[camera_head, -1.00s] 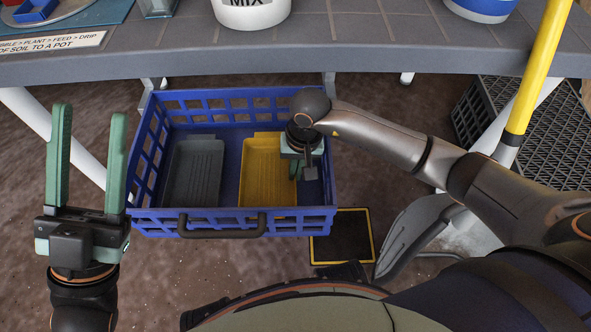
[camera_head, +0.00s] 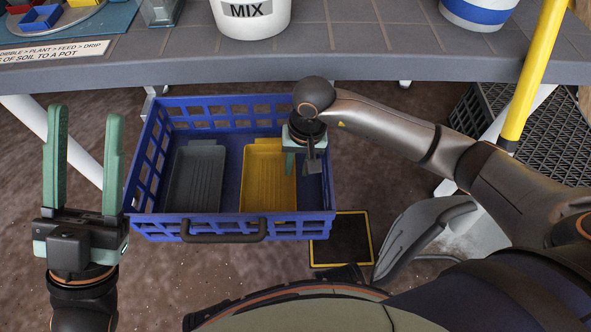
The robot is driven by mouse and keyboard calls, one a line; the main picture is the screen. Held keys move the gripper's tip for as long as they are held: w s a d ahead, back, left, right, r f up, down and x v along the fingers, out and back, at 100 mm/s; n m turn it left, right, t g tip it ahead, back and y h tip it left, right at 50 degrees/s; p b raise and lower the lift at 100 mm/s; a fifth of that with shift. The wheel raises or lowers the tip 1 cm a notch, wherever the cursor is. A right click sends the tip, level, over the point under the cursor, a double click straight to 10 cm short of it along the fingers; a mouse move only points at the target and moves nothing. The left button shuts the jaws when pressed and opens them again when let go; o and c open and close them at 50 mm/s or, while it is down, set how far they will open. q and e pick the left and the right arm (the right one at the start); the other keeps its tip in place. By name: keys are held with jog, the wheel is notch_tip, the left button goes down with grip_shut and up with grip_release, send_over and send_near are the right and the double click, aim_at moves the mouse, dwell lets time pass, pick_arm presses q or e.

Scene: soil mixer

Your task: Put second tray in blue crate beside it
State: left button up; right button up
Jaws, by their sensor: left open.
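The blue crate (camera_head: 144,230) sits below the table's front edge. A dark grey tray (camera_head: 195,178) lies in its left part. A yellow tray (camera_head: 268,178) lies to the right of the grey one, flat in the crate as far as I can see. My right gripper (camera_head: 303,168) points down over the crate's right part, at the yellow tray's right edge. Its fingers look apart, with nothing seen between them; its wrist hides part of the crate. My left gripper (camera_head: 85,160) is open and empty, pointing up left of the crate.
The grey table (camera_head: 330,50) spans the top, bearing a white MIX bucket (camera_head: 250,18). A black crate (camera_head: 510,135), a yellow pole (camera_head: 535,75) and a grey shovel (camera_head: 415,235) are at the right. A black, yellow-edged mat (camera_head: 341,240) lies near the crate.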

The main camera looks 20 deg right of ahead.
pick_arm(q)
notch_tip(320, 180, up, 3)
jog(key=shift+s+a+f+m+h+p, duration=0.15)
jog(key=shift+m+h+p, duration=0.15)
jog(key=shift+p, duration=0.65)
pick_arm(e)
notch_tip(320, 180, up, 8)
jog(key=shift+s+d+f, duration=0.15)
jog(key=shift+d, duration=0.3)
